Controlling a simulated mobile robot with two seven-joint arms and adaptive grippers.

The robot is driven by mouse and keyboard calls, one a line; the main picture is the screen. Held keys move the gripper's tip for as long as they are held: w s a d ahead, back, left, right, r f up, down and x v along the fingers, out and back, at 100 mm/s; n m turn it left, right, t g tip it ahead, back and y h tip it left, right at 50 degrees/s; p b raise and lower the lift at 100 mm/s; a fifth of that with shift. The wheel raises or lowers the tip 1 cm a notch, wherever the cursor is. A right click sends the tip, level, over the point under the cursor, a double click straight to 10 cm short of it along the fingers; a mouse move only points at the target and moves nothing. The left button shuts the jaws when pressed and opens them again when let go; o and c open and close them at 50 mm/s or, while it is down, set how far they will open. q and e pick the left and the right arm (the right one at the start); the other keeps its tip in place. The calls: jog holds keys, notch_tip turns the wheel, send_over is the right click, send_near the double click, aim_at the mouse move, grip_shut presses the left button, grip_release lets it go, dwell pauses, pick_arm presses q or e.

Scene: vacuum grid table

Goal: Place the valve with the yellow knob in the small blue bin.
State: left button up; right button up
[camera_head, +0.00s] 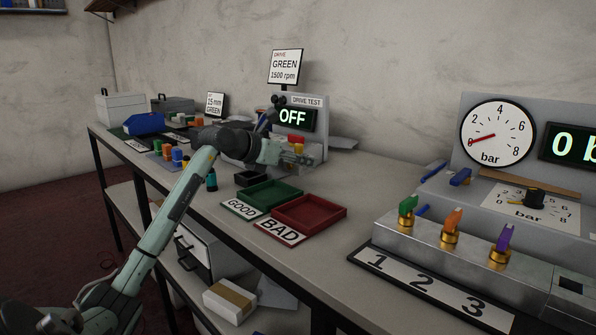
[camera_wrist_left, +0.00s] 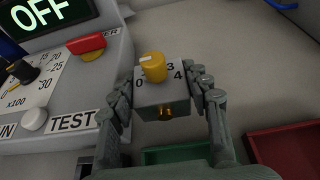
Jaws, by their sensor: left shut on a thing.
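The valve (camera_wrist_left: 162,95) is a small grey block with a yellow knob (camera_wrist_left: 153,67) on top and a number scale around it. My left gripper (camera_wrist_left: 167,88) is shut on it, one finger on each side, with the knob facing the wrist camera. In the head view my left gripper (camera_head: 298,157) is in front of the drive test unit, beyond the red tray; the valve is too small to make out clearly there. The blue bin (camera_head: 144,123) stands at the far left of the table. My right gripper is not in view.
A green tray (camera_head: 270,193) marked GOOD and a red tray (camera_head: 310,211) marked BAD lie nearer on the table. The drive test unit (camera_head: 312,120) stands at the back. A small black tray (camera_head: 249,178) and several coloured parts (camera_head: 177,155) lie left of the trays.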

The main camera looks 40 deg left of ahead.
aim_at(291, 170)
pick_arm(q)
jog(key=shift+f, duration=1.6)
jog(key=shift+f, duration=0.1)
jog(key=o, duration=1)
jog(key=shift+s, duration=0.1)
